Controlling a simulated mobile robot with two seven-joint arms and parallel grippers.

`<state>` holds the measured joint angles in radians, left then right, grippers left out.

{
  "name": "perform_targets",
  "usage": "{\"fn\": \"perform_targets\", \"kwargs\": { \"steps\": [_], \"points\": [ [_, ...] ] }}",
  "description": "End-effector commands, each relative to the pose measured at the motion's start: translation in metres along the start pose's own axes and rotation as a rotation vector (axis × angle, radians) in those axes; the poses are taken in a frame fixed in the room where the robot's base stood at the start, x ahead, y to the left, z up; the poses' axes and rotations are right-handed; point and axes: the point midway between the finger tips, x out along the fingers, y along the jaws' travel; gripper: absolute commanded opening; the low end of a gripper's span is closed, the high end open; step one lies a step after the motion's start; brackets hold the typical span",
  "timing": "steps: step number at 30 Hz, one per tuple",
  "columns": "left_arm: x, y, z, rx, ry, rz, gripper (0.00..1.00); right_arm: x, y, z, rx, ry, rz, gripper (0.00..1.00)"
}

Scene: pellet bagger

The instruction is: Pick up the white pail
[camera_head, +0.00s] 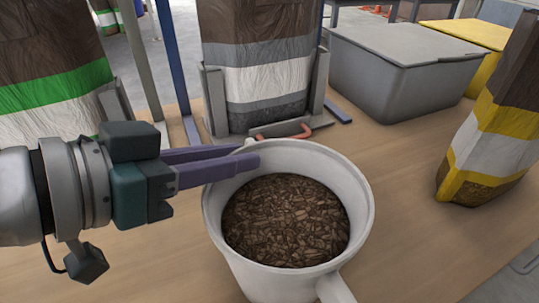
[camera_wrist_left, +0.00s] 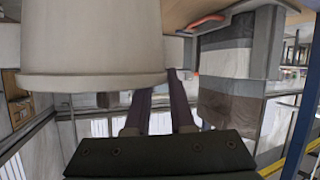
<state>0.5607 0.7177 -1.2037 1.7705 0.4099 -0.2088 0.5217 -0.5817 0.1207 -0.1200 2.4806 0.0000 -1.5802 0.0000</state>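The white pail (camera_head: 362,205) stands upright on the wooden table, with brown chip-like pellets (camera_head: 285,220) inside and a handle (camera_head: 335,288) at its front right. My left gripper (camera_head: 250,156) comes in from the left at the pail's far-left rim. Its two purple fingers are apart, and the nearer one overlaps the pail's opening. In the left wrist view the pail's pale wall (camera_wrist_left: 90,40) fills the upper left, and its rim hides one fingertip of my gripper (camera_wrist_left: 163,82). I cannot tell whether the fingers touch the rim. My right gripper is not in view.
A striped bag (camera_head: 262,80) stands in a grey holder behind the pail, near a red-orange handle (camera_head: 305,131). A green-striped bag (camera_head: 50,95) is at left, a yellow-striped bag (camera_head: 485,145) at right. A grey lidded bin (camera_head: 390,85) is behind. The table (camera_head: 410,240) right of the pail is clear.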

Motion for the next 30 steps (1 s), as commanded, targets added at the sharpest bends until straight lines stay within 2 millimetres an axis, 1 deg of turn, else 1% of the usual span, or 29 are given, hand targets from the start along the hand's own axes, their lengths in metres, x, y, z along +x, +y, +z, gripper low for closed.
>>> {"fn": "perform_targets", "kwargs": {
  "steps": [1, 5, 30],
  "points": [
    [-0.0001, 0.0, 0.0001, 0.0, 0.0, 0.0, 0.15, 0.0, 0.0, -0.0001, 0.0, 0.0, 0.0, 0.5],
    [-0.0002, 0.0, 0.0001, 0.0, 0.0, 0.0, 0.0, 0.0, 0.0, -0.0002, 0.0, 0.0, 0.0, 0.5],
    [-0.0002, -0.0001, 0.0001, 0.0, 0.0, 0.0, 0.0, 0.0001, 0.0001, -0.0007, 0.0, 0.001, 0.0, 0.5]
  ]
}}
